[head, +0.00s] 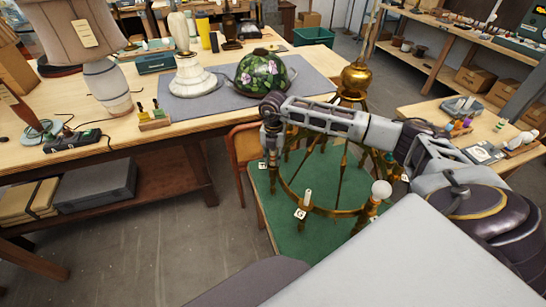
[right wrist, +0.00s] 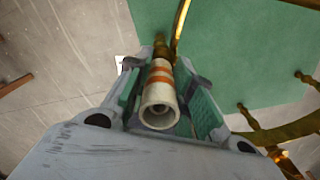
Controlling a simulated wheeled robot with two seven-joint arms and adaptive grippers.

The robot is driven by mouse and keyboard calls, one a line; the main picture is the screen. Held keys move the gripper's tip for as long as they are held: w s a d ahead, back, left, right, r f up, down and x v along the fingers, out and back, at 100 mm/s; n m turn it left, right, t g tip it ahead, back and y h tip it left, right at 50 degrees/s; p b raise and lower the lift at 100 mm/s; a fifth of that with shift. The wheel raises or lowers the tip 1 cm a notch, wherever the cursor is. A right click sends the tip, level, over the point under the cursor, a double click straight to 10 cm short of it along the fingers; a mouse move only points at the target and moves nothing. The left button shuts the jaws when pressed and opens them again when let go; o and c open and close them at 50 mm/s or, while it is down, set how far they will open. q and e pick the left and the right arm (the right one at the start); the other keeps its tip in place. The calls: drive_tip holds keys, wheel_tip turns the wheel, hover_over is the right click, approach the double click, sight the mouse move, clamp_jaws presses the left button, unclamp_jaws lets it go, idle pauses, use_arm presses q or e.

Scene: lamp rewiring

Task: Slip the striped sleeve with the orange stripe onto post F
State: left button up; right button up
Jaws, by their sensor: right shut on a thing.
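My right gripper (head: 272,158) reaches in from the right and points down at the left side of the brass lamp frame (head: 330,211). In the right wrist view it is shut on a cream sleeve with orange stripes (right wrist: 160,92), whose open end faces the camera. Brass (right wrist: 162,48) shows just beyond the sleeve's far end. I cannot tell whether the sleeve is around that post or only above it. No letter F is readable; a white tag (right wrist: 120,64) shows partly beside the gripper. My left gripper is not in view.
The frame stands on a green top (head: 290,236), with a white sleeve on a front post (head: 307,198) and a white round piece (head: 381,188) at its right. A workbench (head: 160,136) with lamps lies behind left. A side table (head: 425,112) with small parts is at right.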

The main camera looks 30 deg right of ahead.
drive_tip(key=shift+f, duration=0.1)
idle(0.3)
drive_tip(key=o, duration=0.8)
drive_tip(key=shift+r, duration=6)
